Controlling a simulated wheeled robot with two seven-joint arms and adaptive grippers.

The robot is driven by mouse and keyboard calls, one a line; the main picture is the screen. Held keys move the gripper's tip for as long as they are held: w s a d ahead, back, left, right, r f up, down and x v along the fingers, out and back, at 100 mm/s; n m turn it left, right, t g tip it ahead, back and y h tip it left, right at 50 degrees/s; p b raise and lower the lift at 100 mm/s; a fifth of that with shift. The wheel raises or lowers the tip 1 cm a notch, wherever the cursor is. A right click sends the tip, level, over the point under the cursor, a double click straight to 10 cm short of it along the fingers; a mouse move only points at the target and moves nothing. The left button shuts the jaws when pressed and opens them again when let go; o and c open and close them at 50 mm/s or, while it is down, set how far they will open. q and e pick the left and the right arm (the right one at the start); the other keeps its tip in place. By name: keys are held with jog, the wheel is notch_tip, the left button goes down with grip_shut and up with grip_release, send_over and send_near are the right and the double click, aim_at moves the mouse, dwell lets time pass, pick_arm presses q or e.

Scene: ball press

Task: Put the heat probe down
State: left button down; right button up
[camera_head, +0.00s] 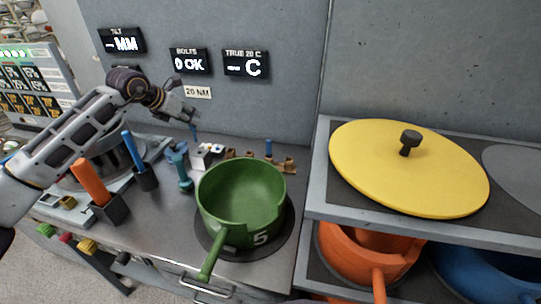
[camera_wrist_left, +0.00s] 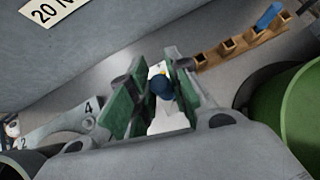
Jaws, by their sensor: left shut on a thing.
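My left gripper (camera_head: 188,117) is over the back of the bench, near the wall, with its fingers pointing down and right. It is shut on the heat probe. The probe shows as a small blue piece (camera_head: 194,129) below the fingertips. In the left wrist view, a dark blue rounded end (camera_wrist_left: 160,86) shows between the green-padded fingers (camera_wrist_left: 155,92). The rest of the probe is hidden, and I cannot tell whether it touches anything below. My right gripper is not in view.
A wooden rack (camera_head: 285,164) with a blue peg stands right of the gripper. A green pot (camera_head: 240,190) sits in front. Dark cups hold an orange handle (camera_head: 90,182) and a blue handle (camera_head: 133,150). A yellow lid (camera_head: 385,165) lies on the right shelf.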

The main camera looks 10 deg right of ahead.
pick_arm(q)
jog(key=s+a+r+n+y, duration=0.2)
jog(key=s+r+n, duration=0.1)
jog(key=s+r, duration=1.35)
jog(key=s+a+f, duration=0.2)
jog(key=s+f, duration=0.1)
jog(key=f, duration=0.7)
jog(key=s+a+f+t, duration=0.1)
jog(key=s+f, duration=0.3)
jog(key=f, duration=0.6)
jog(key=shift+a+f+n+y, duration=0.15)
jog(key=shift+a+n+y, duration=0.15)
jog(key=shift+a, duration=0.4)
jog(key=shift+s+f, duration=0.1)
jog(key=shift+f, duration=0.2)
